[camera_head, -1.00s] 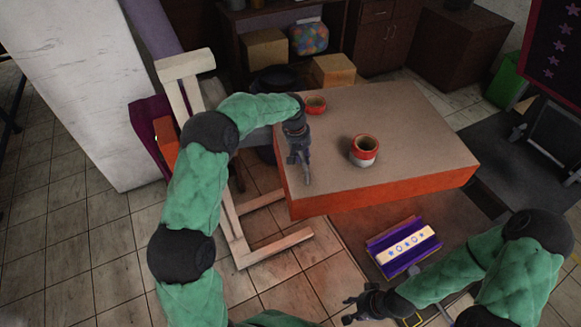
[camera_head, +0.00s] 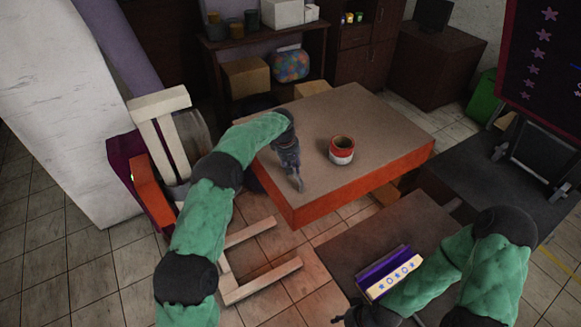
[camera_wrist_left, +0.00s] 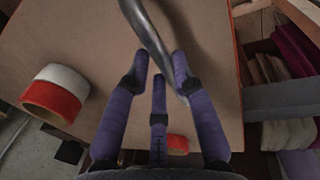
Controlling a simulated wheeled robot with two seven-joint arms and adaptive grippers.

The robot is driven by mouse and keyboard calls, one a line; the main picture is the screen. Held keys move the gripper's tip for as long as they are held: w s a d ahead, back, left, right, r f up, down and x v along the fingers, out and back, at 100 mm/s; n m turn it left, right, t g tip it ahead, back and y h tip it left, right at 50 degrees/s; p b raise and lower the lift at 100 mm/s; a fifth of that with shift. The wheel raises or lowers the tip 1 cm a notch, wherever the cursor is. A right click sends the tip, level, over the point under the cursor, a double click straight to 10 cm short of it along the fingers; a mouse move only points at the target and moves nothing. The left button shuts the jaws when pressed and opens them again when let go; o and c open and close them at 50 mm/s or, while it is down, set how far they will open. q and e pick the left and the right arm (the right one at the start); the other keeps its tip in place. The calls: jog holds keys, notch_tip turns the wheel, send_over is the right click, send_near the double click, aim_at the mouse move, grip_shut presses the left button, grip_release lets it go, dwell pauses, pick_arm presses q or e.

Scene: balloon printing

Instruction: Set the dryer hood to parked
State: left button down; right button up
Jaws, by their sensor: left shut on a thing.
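I cannot pick out the dryer hood with certainty in either view. My left gripper (camera_head: 296,178) points down over the near left part of the brown table (camera_head: 375,115) with orange sides. In the left wrist view, its purple fingers (camera_wrist_left: 162,75) are shut on a dark grey curved metal piece (camera_wrist_left: 150,35). Only a small grey tip of that piece shows in the head view; what it belongs to is unclear. My right gripper (camera_head: 345,314) is at the bottom edge, partly cut off, its fingers too small to read.
A purple tray with a star-printed white block (camera_head: 393,277) lies lower right. A wooden chair frame (camera_head: 165,125) stands left of the table. A dark star board (camera_head: 550,60) is at right.

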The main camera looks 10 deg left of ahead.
pick_arm(q)
jog(key=shift+w+a+r, duration=0.1)
jog(key=shift+w+r, duration=0.15)
jog(key=shift+w, duration=0.05)
jog(key=c, duration=1.4)
grip_release()
jog(key=o, duration=0.3)
jog(key=shift+w, duration=0.15)
jog(key=shift+o, duration=0.2)
jog(key=shift+w+f, duration=0.15)
jog(key=shift+f, duration=0.1)
jog(key=shift+s+r, duration=0.15)
jog(key=shift+s, duration=0.05)
jog(key=shift+r, duration=0.25)
notch_tip(320, 180, up, 11)
jog(key=s+a, duration=0.1)
jog(key=shift+s+a, duration=0.2)
jog(key=shift+a, duration=0.15)
pick_arm(e)
jog(key=shift+w, duration=0.15)
jog(key=shift+f, duration=0.1)
